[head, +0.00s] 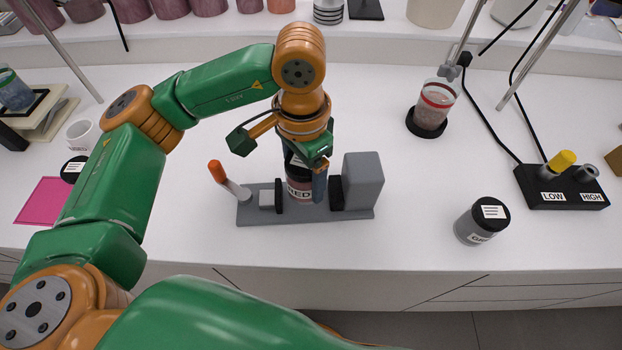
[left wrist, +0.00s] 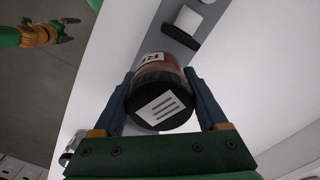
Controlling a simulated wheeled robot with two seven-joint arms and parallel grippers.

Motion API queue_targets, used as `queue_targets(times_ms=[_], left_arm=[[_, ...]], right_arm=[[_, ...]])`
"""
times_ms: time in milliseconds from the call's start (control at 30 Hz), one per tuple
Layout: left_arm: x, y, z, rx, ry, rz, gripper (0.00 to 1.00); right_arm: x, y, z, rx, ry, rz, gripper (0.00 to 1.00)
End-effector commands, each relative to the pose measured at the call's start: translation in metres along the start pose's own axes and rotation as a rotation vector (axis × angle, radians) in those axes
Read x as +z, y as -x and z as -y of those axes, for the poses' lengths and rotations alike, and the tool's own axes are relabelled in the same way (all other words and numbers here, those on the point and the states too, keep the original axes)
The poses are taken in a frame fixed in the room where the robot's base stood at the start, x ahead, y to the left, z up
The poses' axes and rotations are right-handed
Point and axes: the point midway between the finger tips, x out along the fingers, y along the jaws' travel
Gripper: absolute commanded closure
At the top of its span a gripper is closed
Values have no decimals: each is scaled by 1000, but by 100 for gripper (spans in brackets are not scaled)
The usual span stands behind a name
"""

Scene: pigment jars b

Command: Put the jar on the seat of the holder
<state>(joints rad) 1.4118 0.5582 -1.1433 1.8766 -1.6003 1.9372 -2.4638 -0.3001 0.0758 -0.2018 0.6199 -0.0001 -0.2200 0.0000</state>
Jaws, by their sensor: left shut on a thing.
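The jar (head: 299,193), with a dark lid, reddish contents and a label that seems to read RED, is upright over the grey holder (head: 262,217). It stands between the holder's two black pads; I cannot tell whether its bottom touches the seat. My left gripper (head: 306,180) comes down from above and is shut on the jar. In the left wrist view the jar (left wrist: 163,108) sits between the two fingers, lid toward the camera. The holder (left wrist: 165,42) shows behind it. My right gripper (left wrist: 70,30) is far off in the left wrist view, its fingers apart and empty.
The holder has an orange-tipped lever (head: 218,172) and a grey block (head: 363,180). Another dark-lidded jar (head: 482,221) stands at right. A LOW/HIGH switch box (head: 562,187), a red-banded beaker (head: 433,106) and a pink sheet (head: 42,203) lie around. The front bench is mostly clear.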

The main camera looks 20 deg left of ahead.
Motion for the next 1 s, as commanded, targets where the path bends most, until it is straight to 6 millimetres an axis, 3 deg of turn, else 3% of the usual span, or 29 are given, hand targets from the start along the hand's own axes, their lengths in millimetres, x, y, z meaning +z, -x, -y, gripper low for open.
queue_targets(times_ms=[133, 300, 700, 733, 800, 833, 1000], left_arm=[[-12, -15, 2, 1, 1, 6, 86], [-11, -42, 2, -1, 1, 2, 86], [-12, -50, 2, -2, 1, -2, 86], [-12, -49, 2, -2, 1, -2, 22], [-12, -48, 2, -2, 1, -1, 3], [-12, -48, 2, -2, 1, -1, 0], [-12, -48, 2, -2, 1, -1, 0]], right_arm=[[-1, 11, -2, 3, 1, 0, 0], [-2, 25, -3, 5, 0, 1, 0], [-1, 15, -4, 6, -1, 1, 0], [-1, 15, -4, 6, -1, 1, 0], [-1, 17, -4, 6, -1, 1, 0], [-1, 17, -4, 6, -1, 1, 0], [-1, 17, -4, 6, -1, 1, 0]])
